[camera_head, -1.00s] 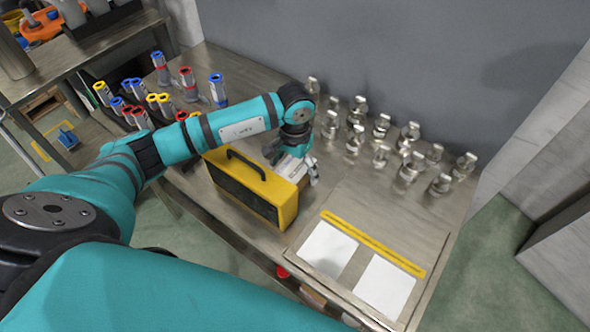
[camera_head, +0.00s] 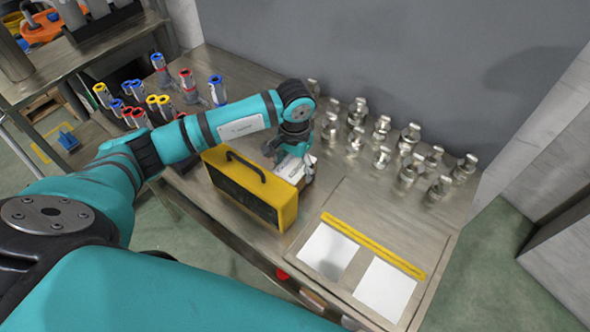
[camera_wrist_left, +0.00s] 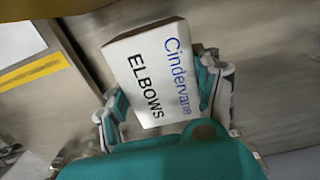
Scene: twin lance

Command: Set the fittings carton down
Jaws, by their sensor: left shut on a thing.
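The fittings carton is a white box (camera_wrist_left: 155,70) printed "Cindervane ELBOWS" in the left wrist view. In the head view the carton (camera_head: 291,168) shows just behind the yellow case, partly hidden by it and by my gripper. My left gripper (camera_head: 292,158) is shut on the carton, with one finger on each side of it. It also shows in the left wrist view (camera_wrist_left: 165,100). Whether the carton touches the bench top cannot be told. My right gripper is not in view.
A yellow and black case (camera_head: 250,190) stands right in front of the carton. Several metal fittings (camera_head: 382,128) stand behind and to the right. A board with two white sheets (camera_head: 327,250) and a yellow strip (camera_head: 372,245) lies at the right. Several colour-topped parts (camera_head: 160,68) stand at the left.

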